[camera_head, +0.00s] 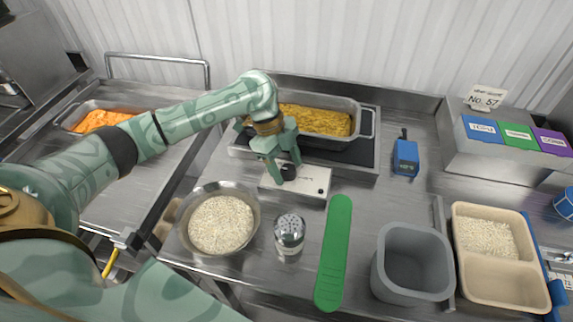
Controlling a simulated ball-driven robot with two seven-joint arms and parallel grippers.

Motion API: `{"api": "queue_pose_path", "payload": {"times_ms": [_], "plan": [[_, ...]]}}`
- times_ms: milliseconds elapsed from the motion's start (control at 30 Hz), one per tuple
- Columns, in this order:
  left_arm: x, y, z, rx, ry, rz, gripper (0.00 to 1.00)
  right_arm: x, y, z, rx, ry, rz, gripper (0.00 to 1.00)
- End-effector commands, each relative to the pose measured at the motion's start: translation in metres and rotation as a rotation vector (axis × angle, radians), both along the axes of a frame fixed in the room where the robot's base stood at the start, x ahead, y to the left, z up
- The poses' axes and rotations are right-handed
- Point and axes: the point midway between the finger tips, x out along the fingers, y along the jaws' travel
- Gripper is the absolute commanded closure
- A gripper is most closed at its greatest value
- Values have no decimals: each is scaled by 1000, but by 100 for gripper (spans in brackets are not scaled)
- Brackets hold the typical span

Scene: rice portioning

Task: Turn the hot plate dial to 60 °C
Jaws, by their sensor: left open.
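The hot plate's pale control panel (312,181) faces me below a black heating surface (367,155). A grey pan (366,122) of yellow food stands on the hot plate. The dark dial (288,172) sits on the left part of the panel. My left gripper (283,175) is open, with its fingers reaching down around or right beside the dial; I cannot tell whether they touch it. The dial's setting is too small to read. My right gripper is not in view.
A bowl of rice (221,224), a metal shaker (289,234) and a green spatula (335,252) lie in front. A grey container (412,264), a divided tray of rice (505,280) and a blue device (406,157) are to the right. A pan of orange food (100,119) is at left.

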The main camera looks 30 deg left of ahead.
Motion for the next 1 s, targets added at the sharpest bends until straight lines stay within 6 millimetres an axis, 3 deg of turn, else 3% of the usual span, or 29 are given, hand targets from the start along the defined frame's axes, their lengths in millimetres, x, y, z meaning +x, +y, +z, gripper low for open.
{"api": "queue_pose_path", "payload": {"times_ms": [167,333,367,767,1000], "plan": [[0,0,0,0,0,0,42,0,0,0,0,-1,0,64],[0,0,0,0,0,0,83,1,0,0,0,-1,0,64],[0,0,0,0,0,0,86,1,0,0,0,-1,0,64],[1,0,3,1,-1,-56,86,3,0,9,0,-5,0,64],[2,-1,5,0,1,-215,86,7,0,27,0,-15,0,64]]}}
